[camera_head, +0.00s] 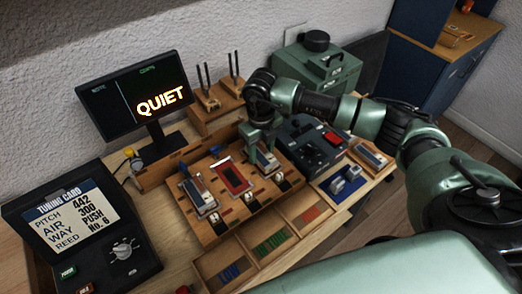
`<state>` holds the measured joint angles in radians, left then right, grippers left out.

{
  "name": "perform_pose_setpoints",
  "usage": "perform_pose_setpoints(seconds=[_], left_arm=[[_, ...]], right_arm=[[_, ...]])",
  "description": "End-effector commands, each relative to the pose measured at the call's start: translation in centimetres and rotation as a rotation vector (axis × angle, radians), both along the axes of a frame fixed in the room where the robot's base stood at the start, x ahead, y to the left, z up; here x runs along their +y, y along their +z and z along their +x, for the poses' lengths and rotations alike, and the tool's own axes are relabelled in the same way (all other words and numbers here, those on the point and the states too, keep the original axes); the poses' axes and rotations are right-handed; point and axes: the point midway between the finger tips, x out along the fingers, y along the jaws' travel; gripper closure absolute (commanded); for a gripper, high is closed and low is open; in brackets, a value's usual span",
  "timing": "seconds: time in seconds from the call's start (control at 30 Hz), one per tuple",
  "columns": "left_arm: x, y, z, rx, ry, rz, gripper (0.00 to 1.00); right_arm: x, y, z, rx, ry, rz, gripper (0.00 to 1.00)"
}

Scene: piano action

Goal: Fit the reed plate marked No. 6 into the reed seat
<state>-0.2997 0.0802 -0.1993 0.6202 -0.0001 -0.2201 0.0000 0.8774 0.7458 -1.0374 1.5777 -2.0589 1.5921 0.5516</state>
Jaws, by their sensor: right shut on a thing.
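My right gripper (258,143) points down over the right end of the wooden action board (207,232). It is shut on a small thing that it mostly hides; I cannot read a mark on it. A silver plate with a blue middle (199,196) lies on the left of the board, and a red-framed seat (232,177) is in the middle. A silver and blue piece (268,163) shows at the right, just below the gripper. My left gripper is out of view.
A monitor (130,95) reading QUIET stands behind the board. A wooden tray (288,222) with blue, green and red strips lies in front. A green machine (315,70) stands behind.

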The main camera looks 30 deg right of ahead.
Motion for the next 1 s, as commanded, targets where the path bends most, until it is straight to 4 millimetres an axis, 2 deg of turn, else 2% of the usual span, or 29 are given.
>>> perform_pose_setpoints(seconds=[1.0], left_arm=[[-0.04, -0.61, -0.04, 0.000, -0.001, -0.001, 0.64]], right_arm=[[-0.01, -0.40, 0.03, -0.001, 0.000, 0.000, 1.00]])
